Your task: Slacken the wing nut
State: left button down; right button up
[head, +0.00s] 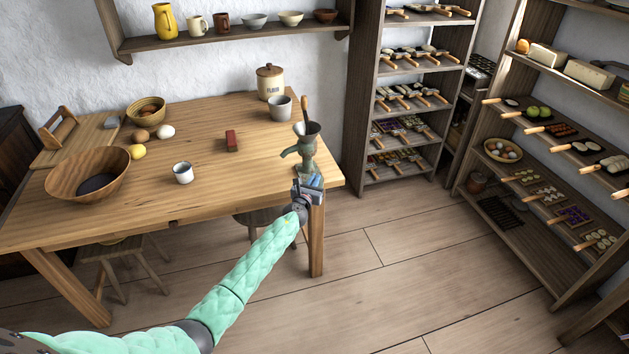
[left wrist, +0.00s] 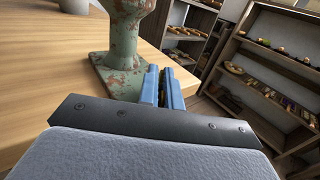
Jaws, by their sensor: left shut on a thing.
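A green, worn cast-metal grinder (head: 305,152) stands upright at the table's right front corner, with a hopper on top and a wooden-handled part sticking up. Its flaking base and post (left wrist: 122,60) fill the upper left of the left wrist view. My left gripper (head: 312,183) is at the table corner, just below and in front of the grinder's base. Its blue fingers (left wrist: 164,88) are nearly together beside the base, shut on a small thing. The wing nut itself is hidden by the fingers. My right gripper is in neither view.
The wooden table (head: 225,185) holds a large bowl (head: 88,175), a white mug (head: 183,172), a dark red block (head: 232,141), a grey cup (head: 280,108) and a flour jar (head: 270,82). Stools are underneath. Shelves (head: 407,100) stand behind; the floor at right is clear.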

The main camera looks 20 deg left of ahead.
pick_arm(q)
jog(key=shift+s+f, duration=0.1)
jog(key=shift+f, duration=0.15)
jog(key=c, duration=1.6)
grip_release()
jog(key=shift+r, duration=0.1)
jog(key=shift+s, duration=0.1)
jog(key=shift+s+a+p, duration=0.15)
jog(key=shift+s+p, duration=0.6)
jog(key=shift+s, duration=2.95)
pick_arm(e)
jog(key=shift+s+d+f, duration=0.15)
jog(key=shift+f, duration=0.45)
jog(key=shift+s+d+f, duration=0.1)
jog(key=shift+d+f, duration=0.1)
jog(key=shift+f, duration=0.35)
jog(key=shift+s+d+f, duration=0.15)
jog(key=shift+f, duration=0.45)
